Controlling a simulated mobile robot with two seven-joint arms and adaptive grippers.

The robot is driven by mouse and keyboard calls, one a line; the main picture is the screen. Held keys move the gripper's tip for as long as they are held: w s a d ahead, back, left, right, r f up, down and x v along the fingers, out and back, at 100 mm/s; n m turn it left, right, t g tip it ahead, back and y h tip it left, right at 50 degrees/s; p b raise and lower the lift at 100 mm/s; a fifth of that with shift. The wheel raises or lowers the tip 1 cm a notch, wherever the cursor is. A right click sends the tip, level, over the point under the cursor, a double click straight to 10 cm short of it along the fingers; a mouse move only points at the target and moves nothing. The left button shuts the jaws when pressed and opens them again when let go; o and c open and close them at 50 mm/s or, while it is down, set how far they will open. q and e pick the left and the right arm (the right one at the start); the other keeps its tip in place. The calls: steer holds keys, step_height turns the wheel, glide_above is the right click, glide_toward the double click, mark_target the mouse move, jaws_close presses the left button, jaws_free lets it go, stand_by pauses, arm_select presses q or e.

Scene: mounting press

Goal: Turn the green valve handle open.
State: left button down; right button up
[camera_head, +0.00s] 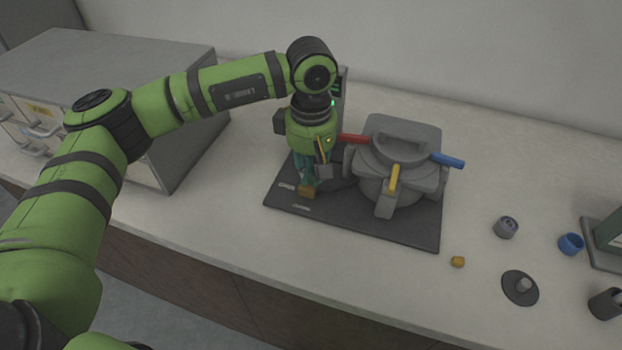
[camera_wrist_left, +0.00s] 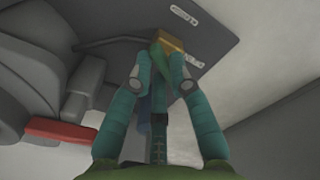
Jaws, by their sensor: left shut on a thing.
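The mounting press (camera_head: 392,165) stands on a dark base plate (camera_head: 405,230) on the counter, with a red handle (camera_head: 354,139), a yellow handle (camera_head: 394,179) and a blue handle (camera_head: 448,160). My left gripper (camera_head: 308,181) points down at the left part of the plate. In the left wrist view its teal fingers (camera_wrist_left: 160,78) are closed around the green valve handle (camera_wrist_left: 161,57), mostly hidden between them. An orange-yellow block (camera_head: 306,191) shows just past the fingertips, also in the wrist view (camera_wrist_left: 172,43). My right gripper is in neither view.
A grey drawer cabinet (camera_head: 110,90) stands at the left under my left arm. Right of the plate lie a small yellow piece (camera_head: 457,261), a grey cup (camera_head: 506,227), a blue cup (camera_head: 570,244) and a dark disc with a knob (camera_head: 520,288). The back right counter is clear.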

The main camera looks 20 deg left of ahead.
arm_select(q)
steer(key=n+b, duration=0.2)
steer(key=n, duration=0.1)
steer(key=shift+w+f, duration=0.1)
steer(key=shift+w, duration=0.05)
steer(key=shift+a+n+b, duration=0.1)
steer(key=shift+n+b, duration=0.75)
steer(key=shift+n, duration=0.55)
steer(key=c, duration=1.1)
jaws_free()
steer(key=shift+c, duration=0.2)
steer(key=shift+r, duration=0.2)
